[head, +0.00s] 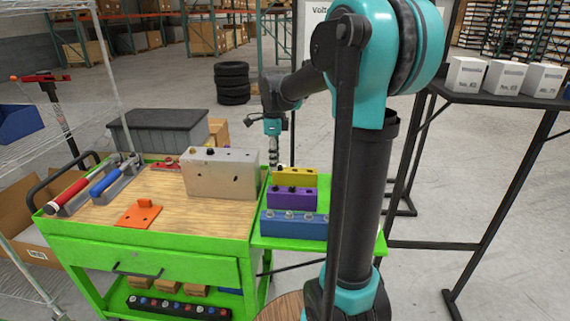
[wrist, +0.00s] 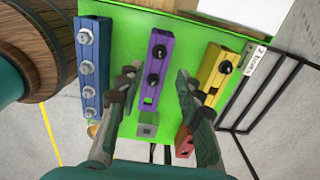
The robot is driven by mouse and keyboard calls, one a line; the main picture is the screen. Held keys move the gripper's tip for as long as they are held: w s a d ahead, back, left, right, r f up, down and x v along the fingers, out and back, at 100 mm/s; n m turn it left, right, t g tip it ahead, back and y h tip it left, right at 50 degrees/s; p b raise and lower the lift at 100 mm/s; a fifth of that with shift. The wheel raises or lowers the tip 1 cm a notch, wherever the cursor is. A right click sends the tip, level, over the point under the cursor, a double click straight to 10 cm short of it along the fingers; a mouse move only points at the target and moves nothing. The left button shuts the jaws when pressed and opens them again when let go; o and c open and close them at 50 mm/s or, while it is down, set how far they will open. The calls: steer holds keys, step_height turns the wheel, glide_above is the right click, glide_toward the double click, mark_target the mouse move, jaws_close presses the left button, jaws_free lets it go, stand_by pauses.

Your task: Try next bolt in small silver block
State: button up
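The small silver block (wrist: 147,125) lies on the green side shelf in the wrist view, low between my fingers. My gripper (wrist: 157,76) is open and points down over the shelf, with nothing seen held in it. In the head view my gripper (head: 273,155) hangs behind the block row. The yellow block (wrist: 211,70) on the right carries dark bolts. The blue block (wrist: 88,75) on the left carries several silver bolts. The silver block's hole detail is too small to tell.
A large pale block (head: 218,178) with dark bolts stands on the cart's wooden top (head: 190,215). An orange bracket (head: 138,213) lies nearby. A red block (wrist: 185,142) is partly hidden by my right finger. A barrel (wrist: 35,45) stands left of the shelf.

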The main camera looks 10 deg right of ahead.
mark_target(275, 185)
steer(key=shift+f, duration=3)
steer(key=shift+f, duration=0.15)
steer(key=shift+f, duration=1.65)
steer(key=shift+r, duration=0.25)
jaws_close()
